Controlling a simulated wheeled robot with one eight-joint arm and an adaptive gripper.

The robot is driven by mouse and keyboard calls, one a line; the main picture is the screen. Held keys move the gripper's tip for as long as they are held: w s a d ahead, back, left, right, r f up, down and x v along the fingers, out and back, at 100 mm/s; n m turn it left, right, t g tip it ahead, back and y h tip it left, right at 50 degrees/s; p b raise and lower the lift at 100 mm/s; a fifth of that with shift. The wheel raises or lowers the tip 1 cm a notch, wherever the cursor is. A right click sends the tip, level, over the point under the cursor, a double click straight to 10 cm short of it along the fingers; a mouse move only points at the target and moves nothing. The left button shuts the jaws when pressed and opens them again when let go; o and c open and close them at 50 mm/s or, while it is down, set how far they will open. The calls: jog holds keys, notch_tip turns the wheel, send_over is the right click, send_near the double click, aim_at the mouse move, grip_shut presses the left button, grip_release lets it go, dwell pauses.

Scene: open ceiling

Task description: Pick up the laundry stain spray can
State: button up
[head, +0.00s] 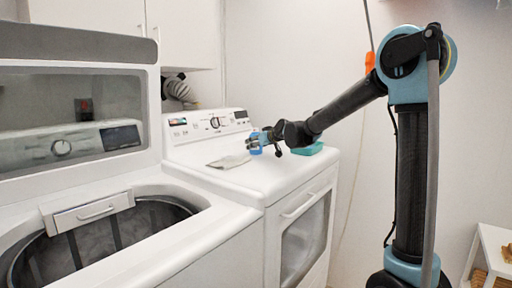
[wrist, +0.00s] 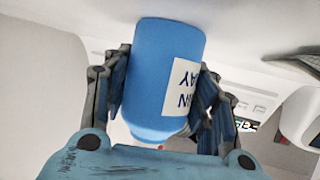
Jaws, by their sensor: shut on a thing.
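The blue laundry stain spray can (wrist: 153,65) fills the middle of the wrist view, with a white label whose letters appear upside down. My gripper (wrist: 160,95) is shut on it, one finger on each side of the can. In the head view the can (head: 256,143) is a small blue shape at my gripper (head: 262,140), over the top of the white dryer. The gripper partly hides it there. Whether the can's base touches the dryer top I cannot tell.
A grey cloth (head: 229,161) lies on the dryer (head: 272,180) left of the can. A white shelf (head: 494,245) stands at lower right.

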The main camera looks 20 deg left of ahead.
notch_tip(320, 180, up, 8)
jog(key=shift+r, duration=0.55)
jog(key=shift+w+r, duration=0.25)
jog(key=shift+w, duration=0.05)
jog(key=w+d+m+t+h, duration=0.1)
jog(key=w+m+t+h, duration=0.15)
jog(key=w, duration=0.75)
jog(key=w+d+m+t+h, duration=0.1)
jog(key=w+d+m+h, duration=0.2)
jog(key=w, duration=0.7)
jog(key=shift+m, duration=0.25)
jog(key=f, duration=0.3)
jog(key=a+f, duration=0.1)
jog(key=f, duration=0.5)
jog(key=shift+w+a+f, duration=0.15)
jog(key=shift+w+f, duration=0.1)
jog(key=shift+f, duration=0.05)
